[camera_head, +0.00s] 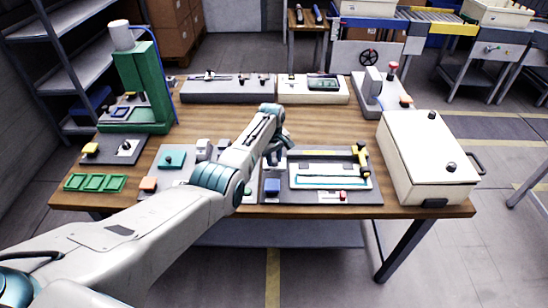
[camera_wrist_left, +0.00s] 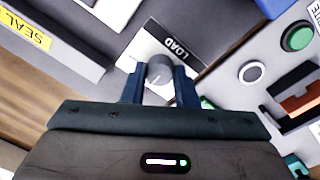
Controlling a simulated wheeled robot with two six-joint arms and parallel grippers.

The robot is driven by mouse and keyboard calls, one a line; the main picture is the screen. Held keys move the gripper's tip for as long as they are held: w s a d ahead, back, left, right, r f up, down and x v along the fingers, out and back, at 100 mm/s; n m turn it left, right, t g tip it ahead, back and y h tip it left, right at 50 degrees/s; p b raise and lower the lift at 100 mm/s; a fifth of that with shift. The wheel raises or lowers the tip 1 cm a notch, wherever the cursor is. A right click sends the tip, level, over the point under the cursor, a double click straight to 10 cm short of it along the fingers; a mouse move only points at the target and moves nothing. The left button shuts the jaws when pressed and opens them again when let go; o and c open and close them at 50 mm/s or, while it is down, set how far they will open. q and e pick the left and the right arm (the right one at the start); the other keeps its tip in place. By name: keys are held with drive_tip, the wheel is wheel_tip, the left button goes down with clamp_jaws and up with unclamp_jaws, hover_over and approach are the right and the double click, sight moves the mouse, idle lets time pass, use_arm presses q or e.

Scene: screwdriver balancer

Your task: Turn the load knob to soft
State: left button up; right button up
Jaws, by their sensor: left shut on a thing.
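The load knob (camera_wrist_left: 160,68) is a grey round knob on a white plate (camera_wrist_left: 150,50) marked LOAD, in the left wrist view. My left gripper (camera_wrist_left: 159,78) has its two dark blue fingers on either side of the knob and is shut on it. The knob's pointer and any soft mark are not readable. In the head view my left gripper (camera_head: 276,156) reaches down at the middle of the wooden workbench, and my arm hides the knob there. My right gripper is not in view.
A yellow SEAL label (camera_wrist_left: 25,30) and a green button (camera_wrist_left: 297,37) lie near the knob. On the workbench (camera_head: 330,211) stand a green press (camera_head: 150,85), a yellow-handled tool (camera_head: 361,157) and a large cream box (camera_head: 425,150).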

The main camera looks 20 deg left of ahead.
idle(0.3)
use_arm(q)
drive_tip(key=o, duration=1)
drive_tip(key=shift+r, duration=0.15)
drive_tip(key=shift+r, duration=0.25)
wheel_tip(320, 180, up, 10)
drive_tip(key=shift+s+a+r+b, duration=0.1)
drive_tip(key=shift+s+a+b, duration=0.05)
drive_tip(key=shift+b, duration=0.4)
